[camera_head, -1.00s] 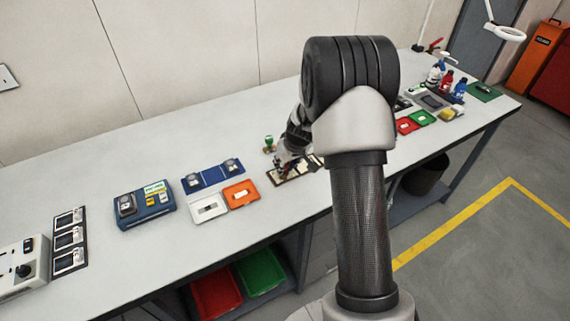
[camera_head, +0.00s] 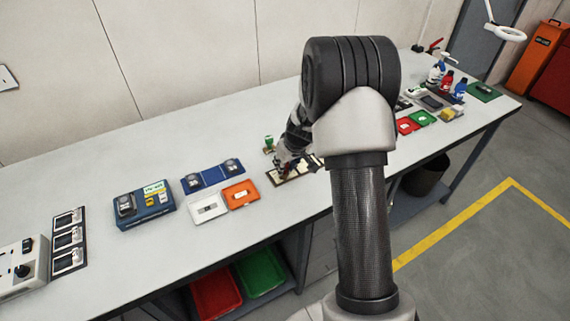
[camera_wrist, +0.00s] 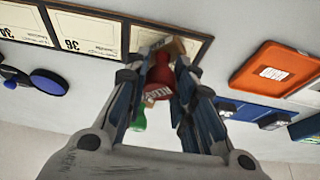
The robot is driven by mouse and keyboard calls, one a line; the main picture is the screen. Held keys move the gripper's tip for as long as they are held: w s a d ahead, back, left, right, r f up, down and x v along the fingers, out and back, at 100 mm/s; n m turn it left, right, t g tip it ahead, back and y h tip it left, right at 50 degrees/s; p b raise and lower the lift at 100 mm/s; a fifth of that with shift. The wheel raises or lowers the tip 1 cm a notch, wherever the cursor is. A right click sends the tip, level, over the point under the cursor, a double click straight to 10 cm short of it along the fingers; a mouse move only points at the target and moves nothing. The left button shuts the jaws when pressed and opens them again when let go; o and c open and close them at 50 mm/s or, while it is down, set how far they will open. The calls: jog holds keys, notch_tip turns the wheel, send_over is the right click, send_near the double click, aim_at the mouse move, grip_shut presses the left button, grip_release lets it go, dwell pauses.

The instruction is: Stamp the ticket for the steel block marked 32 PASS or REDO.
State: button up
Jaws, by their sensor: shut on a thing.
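My gripper (camera_wrist: 160,88) is shut on a red stamp (camera_wrist: 161,70) whose label seems to read REDO, upside down in the wrist view. The stamp's wooden foot (camera_wrist: 157,46) is over the end ticket (camera_wrist: 145,34) of a dark-framed ticket strip (camera_wrist: 95,12); I cannot tell whether it touches. That ticket's number is hidden. The neighbouring ticket (camera_wrist: 88,36) seems to read 36. A green stamp (camera_wrist: 139,121) stands behind the gripper and also shows in the head view (camera_head: 269,141). Steel blocks (camera_head: 231,165) sit in a blue tray (camera_head: 207,178); their marks are unreadable.
An orange tray (camera_head: 240,194) and a white tray (camera_head: 209,208) lie left of the strip. A blue gauge box (camera_head: 145,206) is farther left. Red and green trays (camera_head: 423,117) and bottles (camera_head: 447,78) are at the right. The bench front is mostly clear.

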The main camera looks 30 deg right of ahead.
jog(key=shift+s+f, duration=0.1)
jog(key=shift+r+p, duration=2.2)
jog(key=shift+r, duration=1.4)
